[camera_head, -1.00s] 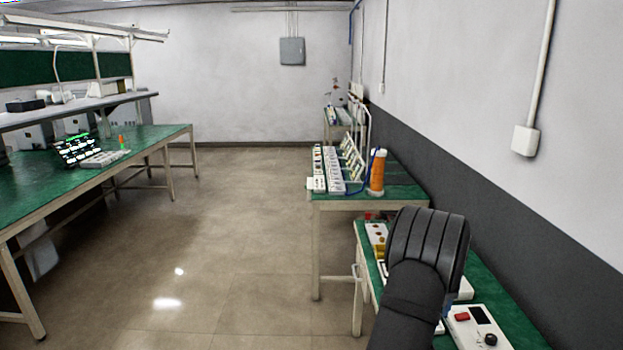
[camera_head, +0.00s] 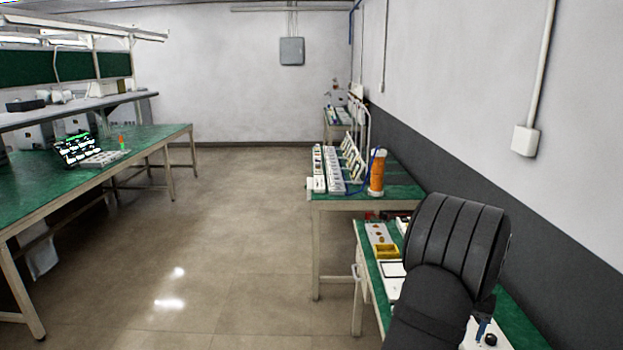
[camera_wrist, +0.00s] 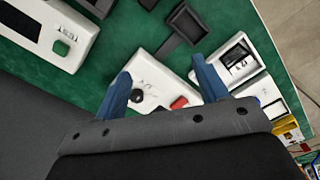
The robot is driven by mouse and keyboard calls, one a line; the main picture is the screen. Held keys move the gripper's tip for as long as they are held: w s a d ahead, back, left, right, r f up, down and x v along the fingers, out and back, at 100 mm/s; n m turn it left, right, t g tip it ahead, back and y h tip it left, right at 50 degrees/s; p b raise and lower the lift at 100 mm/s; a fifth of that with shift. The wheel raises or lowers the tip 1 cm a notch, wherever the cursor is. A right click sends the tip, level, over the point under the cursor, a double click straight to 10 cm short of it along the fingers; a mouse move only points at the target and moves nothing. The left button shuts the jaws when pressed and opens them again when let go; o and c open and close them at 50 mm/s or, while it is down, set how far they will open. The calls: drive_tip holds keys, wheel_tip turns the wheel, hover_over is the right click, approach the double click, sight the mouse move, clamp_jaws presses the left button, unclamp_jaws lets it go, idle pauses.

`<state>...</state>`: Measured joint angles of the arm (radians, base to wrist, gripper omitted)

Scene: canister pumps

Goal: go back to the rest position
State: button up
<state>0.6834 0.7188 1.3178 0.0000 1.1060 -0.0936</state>
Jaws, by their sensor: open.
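My gripper (camera_wrist: 162,90) shows in the wrist view as two blue fingers spread wide apart, with nothing between them. It hangs above a green bench top (camera_wrist: 225,40). In the head view my dark arm hides most of the gripper, and only a bit of a blue finger shows at the lower right. Below the fingers in the wrist view is a white box (camera_wrist: 155,92) with a black knob and a red button, partly hidden by the gripper.
A white unit marked TEST (camera_wrist: 65,35) with a green button and white trays (camera_wrist: 232,62) lie on the bench. In the head view, a yellow bin (camera_head: 386,251) and an orange spool (camera_head: 377,172) stand beyond my arm. The floor (camera_head: 230,240) is clear.

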drive_tip(key=s+m, duration=0.7)
drive_tip(key=m, duration=0.4)
drive_tip(key=shift+w+a+f, duration=0.3)
drive_tip(key=shift+w+f, duration=0.25)
drive_tip(key=shift+w, duration=0.2)
drive_tip(key=shift+w+a+f, duration=0.25)
drive_tip(key=shift+w+f, duration=0.25)
drive_tip(key=shift+w, duration=0.2)
drive_tip(key=s+d+r, duration=0.2)
drive_tip(key=s, duration=0.1)
drive_tip(key=shift+w+a+r+n, duration=0.1)
drive_tip(key=shift+w+n, duration=0.9)
drive_tip(key=shift+n, duration=0.5)
drive_tip(key=shift+w+a+f+n, duration=0.15)
drive_tip(key=shift+w+n, duration=0.8)
drive_tip(key=shift+n, duration=0.55)
drive_tip(key=shift+w+a+r+n, duration=0.15)
drive_tip(key=shift+w+n, duration=0.85)
drive_tip(key=shift+n, duration=0.5)
